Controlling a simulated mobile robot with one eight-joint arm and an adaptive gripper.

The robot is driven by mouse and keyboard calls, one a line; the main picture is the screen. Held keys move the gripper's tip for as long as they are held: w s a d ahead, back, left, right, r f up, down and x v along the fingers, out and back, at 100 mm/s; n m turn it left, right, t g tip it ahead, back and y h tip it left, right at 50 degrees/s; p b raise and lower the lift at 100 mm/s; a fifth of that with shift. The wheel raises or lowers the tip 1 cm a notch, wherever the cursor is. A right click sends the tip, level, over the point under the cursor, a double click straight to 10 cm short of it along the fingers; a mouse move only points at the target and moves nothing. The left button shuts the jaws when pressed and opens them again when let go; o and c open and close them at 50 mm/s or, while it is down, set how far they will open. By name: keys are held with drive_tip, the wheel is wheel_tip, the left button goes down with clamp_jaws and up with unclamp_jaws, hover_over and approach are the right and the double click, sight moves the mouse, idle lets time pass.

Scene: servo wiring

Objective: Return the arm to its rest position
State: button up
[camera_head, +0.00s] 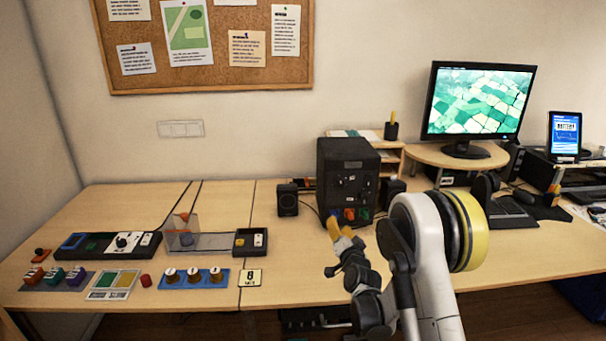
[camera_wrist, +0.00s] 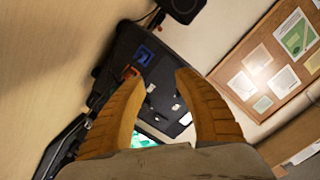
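My arm reaches in from the lower right of the head view, over the front of the desk. My gripper (camera_head: 338,230) shows there with its yellow fingers in front of the lower part of a black box (camera_head: 348,165). In the wrist view the two ribbed fingers of my gripper (camera_wrist: 158,73) stand apart with nothing held between them. The black box (camera_wrist: 160,75) lies beyond them, with a blue socket (camera_wrist: 143,56) and an orange-red part (camera_wrist: 130,72) on its face. I cannot tell how near the fingertips are to the box.
The desk (camera_head: 215,300) holds a blue tray with round parts (camera_head: 194,278), a slide with a clear guard (camera_head: 183,232) and a small speaker (camera_head: 287,199) at left. The wood left of my gripper is partly clear.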

drive_tip(key=s+a+r+n+g+y, duration=0.15)
drive_tip(key=s+r+n+g, duration=0.35)
drive_tip(key=s+r, duration=1)
drive_tip(key=s+d+f+n+g+h, duration=0.1)
drive_tip(key=s+f+g, duration=0.1)
drive_tip(key=s, duration=1.3)
drive_tip(key=s+d+f+n+g+h, duration=0.1)
drive_tip(key=s+g, duration=0.2)
drive_tip(key=s, duration=1.2)
drive_tip(key=shift+d+f+n, duration=0.3)
drive_tip(key=shift+f+n, duration=0.1)
